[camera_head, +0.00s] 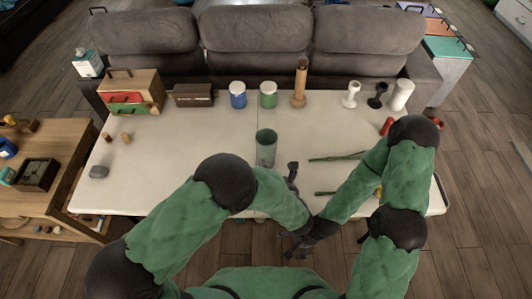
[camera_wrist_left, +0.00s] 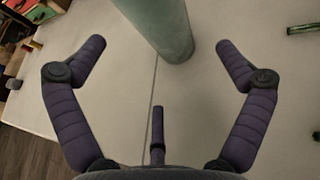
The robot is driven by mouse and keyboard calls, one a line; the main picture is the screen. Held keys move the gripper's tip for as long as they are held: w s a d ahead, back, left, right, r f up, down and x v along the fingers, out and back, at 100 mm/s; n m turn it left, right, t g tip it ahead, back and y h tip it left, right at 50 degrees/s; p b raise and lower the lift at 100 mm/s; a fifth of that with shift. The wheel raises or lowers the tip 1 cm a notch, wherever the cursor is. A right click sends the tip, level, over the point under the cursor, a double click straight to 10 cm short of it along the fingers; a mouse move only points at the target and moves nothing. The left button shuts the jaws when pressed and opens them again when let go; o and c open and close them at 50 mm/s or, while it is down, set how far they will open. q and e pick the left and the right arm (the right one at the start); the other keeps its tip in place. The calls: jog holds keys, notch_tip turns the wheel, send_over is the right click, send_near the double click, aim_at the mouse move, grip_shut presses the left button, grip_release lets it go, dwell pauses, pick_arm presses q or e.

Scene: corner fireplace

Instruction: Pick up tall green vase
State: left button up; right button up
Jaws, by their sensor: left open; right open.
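The tall green vase (camera_head: 266,148) stands upright on the white table, near its front middle. It also shows large at the top of the left wrist view (camera_wrist_left: 158,25), its top cut off by the frame. My left gripper (camera_head: 292,174) is just right of the vase in the head view, open and empty. In the left wrist view its fingers (camera_wrist_left: 162,55) are spread wide, with the vase's base between and slightly beyond the tips, apart from both. My right gripper (camera_head: 297,250) is open and low, in front of the table's front edge, partly hidden by my arm.
Green stems (camera_head: 338,157) lie on the white table (camera_head: 200,140) right of the vase. Along the back stand a blue jar (camera_head: 238,97), a green jar (camera_head: 268,96), a wooden candlestick (camera_head: 300,82) and a small drawer box (camera_head: 130,92).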

aim_at(266, 160)
pick_arm(q)
jog(key=b+x, duration=0.1)
jog(key=x, duration=0.4)
jog(key=shift+a+f, duration=0.1)
jog(key=shift+f, duration=0.05)
jog(key=b+x, duration=0.1)
jog(key=x, duration=0.3)
jog(key=shift+s+a, duration=0.15)
jog(key=shift+w+a+f+b, duration=0.15)
jog(key=shift+w+b, duration=0.25)
jog(key=shift+w, duration=0.2)
jog(key=shift+c, duration=0.3)
jog(key=c, duration=1)
